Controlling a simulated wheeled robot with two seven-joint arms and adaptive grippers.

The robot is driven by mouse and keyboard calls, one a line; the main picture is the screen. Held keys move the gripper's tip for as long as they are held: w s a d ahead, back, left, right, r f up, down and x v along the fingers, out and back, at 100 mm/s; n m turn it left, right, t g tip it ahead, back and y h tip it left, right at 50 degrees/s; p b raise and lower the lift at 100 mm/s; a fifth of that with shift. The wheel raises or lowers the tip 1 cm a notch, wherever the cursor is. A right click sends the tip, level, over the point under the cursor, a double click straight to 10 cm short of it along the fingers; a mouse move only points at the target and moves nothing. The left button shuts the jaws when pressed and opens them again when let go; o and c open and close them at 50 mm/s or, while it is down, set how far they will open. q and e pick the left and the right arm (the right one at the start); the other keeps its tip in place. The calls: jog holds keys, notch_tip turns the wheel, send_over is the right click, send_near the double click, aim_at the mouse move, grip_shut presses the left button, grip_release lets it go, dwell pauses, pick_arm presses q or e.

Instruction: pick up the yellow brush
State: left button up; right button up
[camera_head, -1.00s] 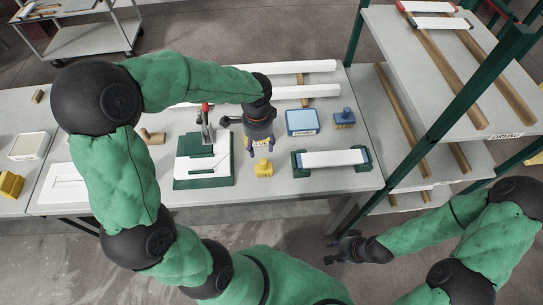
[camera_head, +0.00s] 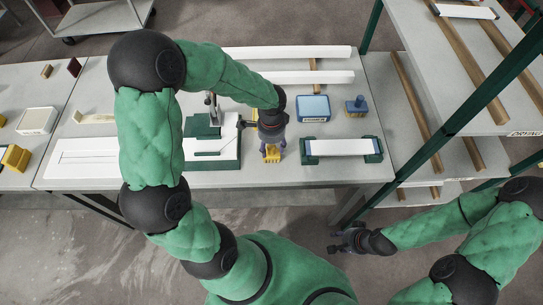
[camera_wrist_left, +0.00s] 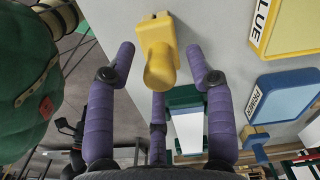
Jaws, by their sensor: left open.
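The yellow brush (camera_head: 272,153) stands on the grey table, in front of the yellow tray that my gripper partly covers in the head view. In the left wrist view the brush (camera_wrist_left: 158,52) shows its rounded handle pointing toward the camera. My left gripper (camera_head: 272,150) is over the brush, with its purple fingers around it. In the left wrist view the open fingers (camera_wrist_left: 160,70) stand apart on both sides of the handle, with visible gaps and no contact. My right gripper (camera_head: 345,241) hangs off the table's front edge, away from the brush; its fingers are too small to judge.
A blue tray (camera_head: 313,108) and blue brush (camera_head: 356,107) stand behind and right. A white board in a green holder (camera_head: 342,148) lies close on the right. A green press fixture (camera_head: 226,152) is close on the left. Shelving (camera_head: 465,92) rises on the right.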

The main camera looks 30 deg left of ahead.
pick_arm(q)
jog(key=shift+f, duration=0.4)
grip_shut()
jog(key=shift+r, duration=0.2)
jog(key=shift+r, duration=0.25)
jog(key=r, duration=0.1)
jog(key=r+p, duration=0.1)
jog(key=r, duration=0.1)
jog(key=shift+d+r, duration=0.2)
jog(key=shift+d, duration=0.15)
jog(key=s+d+r+p, duration=0.1)
jog(key=s+d+r, duration=0.2)
jog(key=d+r, duration=0.5)
jog(key=d, duration=0.5)
jog(key=shift+r+p, duration=0.4)
jog(key=shift+s, duration=0.1)
